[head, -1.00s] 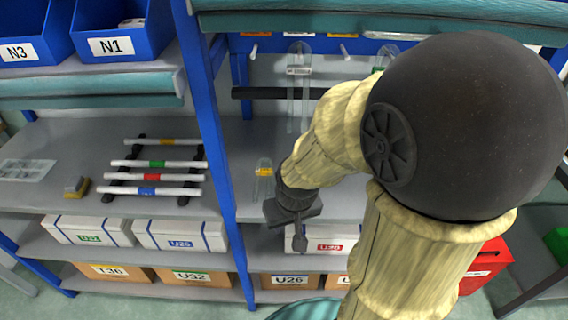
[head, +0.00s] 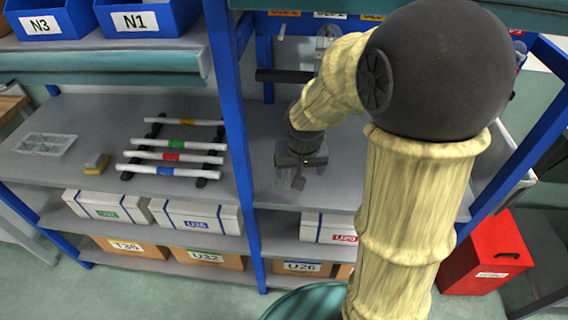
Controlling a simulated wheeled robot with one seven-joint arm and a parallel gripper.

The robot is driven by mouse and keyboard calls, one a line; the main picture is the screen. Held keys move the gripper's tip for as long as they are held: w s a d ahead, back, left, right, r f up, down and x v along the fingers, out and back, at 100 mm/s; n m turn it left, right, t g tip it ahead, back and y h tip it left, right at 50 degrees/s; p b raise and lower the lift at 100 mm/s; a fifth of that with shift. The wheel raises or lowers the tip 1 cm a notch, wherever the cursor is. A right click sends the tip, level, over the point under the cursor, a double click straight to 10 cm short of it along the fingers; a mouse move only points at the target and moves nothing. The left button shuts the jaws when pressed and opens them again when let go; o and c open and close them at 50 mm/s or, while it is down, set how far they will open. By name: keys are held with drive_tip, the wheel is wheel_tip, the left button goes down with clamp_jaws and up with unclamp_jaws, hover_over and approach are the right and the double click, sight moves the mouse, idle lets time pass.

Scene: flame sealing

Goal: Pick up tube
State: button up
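My gripper (head: 298,178) is a dark shape over the middle shelf of the right bay, pointing down. Its fingers are small and dark, so I cannot tell whether they are open or shut. A faint clear shape (head: 283,184) shows just below and left of it; I cannot tell whether the gripper touches it. Several white tubes with coloured bands lie on a black rack on the left bay's shelf: yellow-banded (head: 188,122), green-banded (head: 180,144), red-banded (head: 172,157) and blue-banded (head: 165,170).
A blue upright post (head: 228,100) stands between the bays. A clear tray (head: 45,143) and a small yellow-and-grey block (head: 97,163) lie left of the rack. White boxes (head: 197,216) fill the shelf below. A red box (head: 487,256) stands at the right.

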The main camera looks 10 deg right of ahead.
drive_tip(key=w+a+m+t, duration=0.1)
drive_tip(key=w+m, duration=0.1)
drive_tip(key=w, duration=1.1)
drive_tip(key=shift+a+r+h+b, duration=0.2)
drive_tip(key=shift+a+h+b, duration=0.1)
drive_tip(key=shift+h, duration=0.1)
drive_tip(key=shift+f, duration=0.1)
drive_tip(key=p+x, duration=0.1)
drive_tip(key=x, duration=1.1)
drive_tip(key=shift+w, duration=0.1)
drive_tip(key=shift+p+x, duration=0.8)
drive_tip(key=shift+x, duration=1.8)
drive_tip(key=shift+w+a, duration=0.15)
